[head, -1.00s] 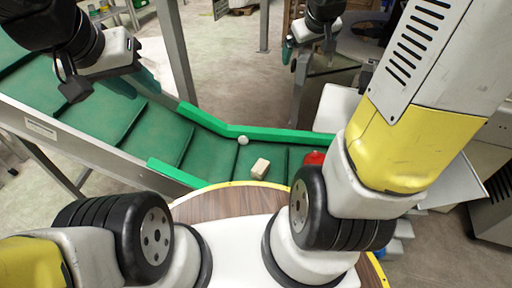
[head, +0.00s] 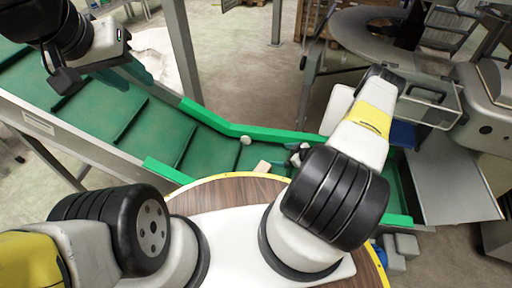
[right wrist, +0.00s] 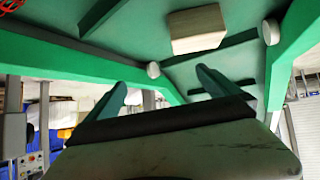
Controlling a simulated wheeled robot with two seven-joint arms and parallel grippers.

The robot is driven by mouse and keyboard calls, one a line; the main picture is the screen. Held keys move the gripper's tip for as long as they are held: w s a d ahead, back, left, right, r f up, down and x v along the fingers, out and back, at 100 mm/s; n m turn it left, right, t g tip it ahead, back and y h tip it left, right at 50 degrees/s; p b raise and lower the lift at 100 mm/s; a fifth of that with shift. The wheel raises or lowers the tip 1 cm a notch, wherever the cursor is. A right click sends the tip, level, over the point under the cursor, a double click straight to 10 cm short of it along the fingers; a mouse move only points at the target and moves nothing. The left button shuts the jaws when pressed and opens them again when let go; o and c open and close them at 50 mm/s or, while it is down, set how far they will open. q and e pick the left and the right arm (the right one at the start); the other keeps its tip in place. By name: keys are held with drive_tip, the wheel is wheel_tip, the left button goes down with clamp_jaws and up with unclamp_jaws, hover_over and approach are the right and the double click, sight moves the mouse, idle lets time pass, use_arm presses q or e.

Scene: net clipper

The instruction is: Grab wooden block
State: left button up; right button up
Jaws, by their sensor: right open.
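The pale wooden block (head: 262,167) lies on the green conveyor belt (head: 212,150) in the head view, just left of my right forearm. The block (right wrist: 198,29) also shows at the top of the right wrist view, lying on the belt beyond my fingertips. My right gripper (right wrist: 160,84) is open, its two fingers apart with nothing between them. The block is apart from the fingers, ahead and to the right in that view. In the head view my right arm largely hides this gripper. My left gripper (head: 124,74) hangs over the upper belt at upper left; its opening is unclear.
The green side rail (head: 270,134) borders the belt. A round-edged wooden tabletop (head: 225,192) lies in front of it. A metal tray (head: 455,185) stands at right.

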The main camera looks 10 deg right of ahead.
drive_tip(key=y, duration=0.2)
approach(263, 170)
drive_tip(key=shift+w+a+f+t, duration=0.15)
drive_tip(key=shift+w+a+f, duration=0.2)
drive_tip(key=shift+w+a, duration=0.2)
drive_tip(key=shift+w+a+f+t, duration=0.15)
drive_tip(key=shift+w+a+f, duration=0.25)
drive_tip(key=shift+w, duration=0.2)
drive_tip(key=shift+a+f, duration=0.2)
drive_tip(key=shift+a, duration=0.15)
drive_tip(key=x, duration=0.7)
drive_tip(key=shift+d+f, duration=0.1)
drive_tip(key=shift+f, duration=0.2)
drive_tip(key=c, duration=1.3)
drive_tip(key=shift+r, duration=0.15)
drive_tip(key=shift+c, duration=0.2)
